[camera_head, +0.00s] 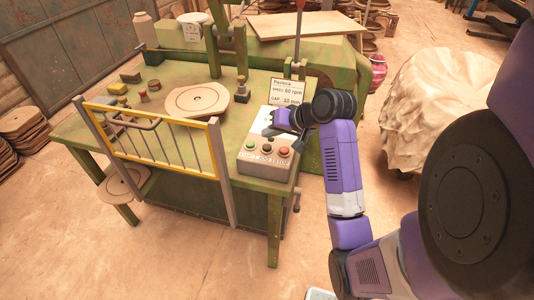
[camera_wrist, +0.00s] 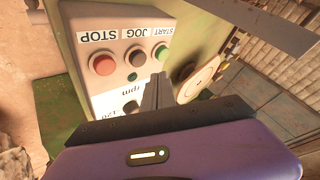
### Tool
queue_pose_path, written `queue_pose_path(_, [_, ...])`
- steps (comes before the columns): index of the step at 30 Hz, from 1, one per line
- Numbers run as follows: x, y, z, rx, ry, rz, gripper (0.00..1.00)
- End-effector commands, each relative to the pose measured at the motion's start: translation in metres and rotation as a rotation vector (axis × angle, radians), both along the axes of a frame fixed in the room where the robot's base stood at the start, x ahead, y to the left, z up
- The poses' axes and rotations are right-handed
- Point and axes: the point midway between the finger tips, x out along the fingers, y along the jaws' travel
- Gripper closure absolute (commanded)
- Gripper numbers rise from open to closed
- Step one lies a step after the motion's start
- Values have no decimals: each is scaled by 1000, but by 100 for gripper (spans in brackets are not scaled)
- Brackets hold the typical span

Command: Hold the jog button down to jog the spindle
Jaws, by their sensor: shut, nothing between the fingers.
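The grey control box (camera_head: 262,165) stands at the table's right front corner. Its black jog button (camera_head: 267,149) sits between a green button (camera_head: 250,145) and a red button (camera_head: 284,151). The wrist view shows the panel upside down, with the black button (camera_wrist: 136,57) by the JOG label (camera_wrist: 136,33). My gripper (camera_head: 272,126) is over the back part of the box. Its shut fingers (camera_wrist: 154,82) point towards the buttons, below and slightly right of the jog button in the wrist view. The button is uncovered; the fingers look apart from it.
A yellow-framed guard (camera_head: 160,119) stands along the table's front edge, left of the box. A sign (camera_head: 288,92) reading 60 rpm and 10 mm stands behind the box. A round disc (camera_head: 197,100) lies on the green table. A cloth-covered heap (camera_head: 440,105) is at right.

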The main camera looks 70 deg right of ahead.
Motion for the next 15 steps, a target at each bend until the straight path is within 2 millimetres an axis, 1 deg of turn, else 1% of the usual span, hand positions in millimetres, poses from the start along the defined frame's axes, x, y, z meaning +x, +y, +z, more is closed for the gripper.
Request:
queue_pose_path(1, [1, 1, -9, 3, 0, 1, 100])
queue_pose_path(5, [0, 1, -17, 2, 0, 2, 100])
queue_pose_path(15, [0, 0, -19, 1, 0, 1, 100])
